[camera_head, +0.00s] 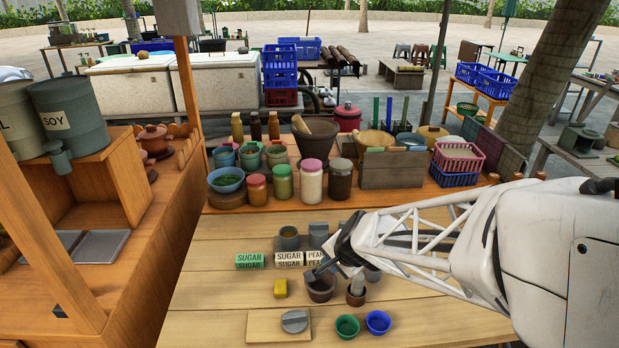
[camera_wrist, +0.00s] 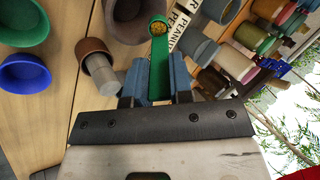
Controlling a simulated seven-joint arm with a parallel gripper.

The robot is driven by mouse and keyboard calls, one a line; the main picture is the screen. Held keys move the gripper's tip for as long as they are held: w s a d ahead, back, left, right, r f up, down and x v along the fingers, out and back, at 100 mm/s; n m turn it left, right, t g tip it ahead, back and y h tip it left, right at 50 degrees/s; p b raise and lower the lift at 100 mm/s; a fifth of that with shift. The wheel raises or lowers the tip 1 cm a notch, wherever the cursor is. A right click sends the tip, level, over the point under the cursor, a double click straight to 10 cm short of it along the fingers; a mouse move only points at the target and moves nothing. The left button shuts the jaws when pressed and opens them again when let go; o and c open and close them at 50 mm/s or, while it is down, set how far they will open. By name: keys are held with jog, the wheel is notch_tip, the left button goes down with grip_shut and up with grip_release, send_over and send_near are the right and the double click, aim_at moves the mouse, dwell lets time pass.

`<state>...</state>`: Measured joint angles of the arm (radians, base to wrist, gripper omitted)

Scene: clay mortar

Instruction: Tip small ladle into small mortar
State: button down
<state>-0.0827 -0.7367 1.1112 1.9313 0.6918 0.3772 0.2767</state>
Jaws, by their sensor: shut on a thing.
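My gripper (camera_wrist: 156,82) is shut on the green handle of the small ladle (camera_wrist: 159,65). The ladle's round bowl holds a yellow-brown, grainy content in the wrist view. The small mortar (camera_head: 321,288) is a brown clay bowl on the wooden table; it also shows in the wrist view (camera_wrist: 120,24), partly cut off by the top edge. The ladle's bowl appears beside or over the mortar's rim; the height between them is unclear. In the head view my gripper (camera_head: 335,263) is just above the mortar and largely hides the ladle.
A brown pot with a grey pestle (camera_head: 356,291) stands close right of the mortar. Green (camera_head: 347,326) and blue (camera_head: 378,322) bowls are in front.

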jog(key=shift+s+d+f+t+y, duration=0.25)
jog(key=shift+f+t+y, duration=0.25)
jog(key=shift+t, duration=0.25)
jog(key=shift+s+d+f+t+y, duration=0.1)
jog(key=shift+s+f+t+y, duration=0.35)
jog(key=shift+t, duration=0.35)
jog(key=shift+s+d+f+t+y, duration=0.25)
jog(key=shift+f+t+y, duration=0.1)
jog(key=shift+f+t, duration=0.3)
dwell(1.3)
jog(key=shift+s+a+r+g, duration=0.15)
jog(key=shift+a+r+g, duration=0.1)
jog(key=shift+r+g, duration=0.25)
dwell(0.9)
jog(key=shift+a+r+g+h, duration=0.1)
jog(key=shift+r+g+h, duration=0.1)
jog(key=shift+g+h, duration=0.15)
jog(key=shift+w+r+g+h, duration=0.3)
jog(key=shift+w+g+h, duration=0.05)
jog(key=shift+w+a+r+g+h, duration=0.1)
jog(key=shift+w+r+g+h, duration=0.2)
jog(key=shift+w, duration=0.15)
dwell(0.4)
jog(key=shift+w+a+r+g+h, duration=0.25)
jog(key=shift+w+r+g+h, duration=0.2)
jog(key=shift+g, duration=0.45)
dwell(0.6)
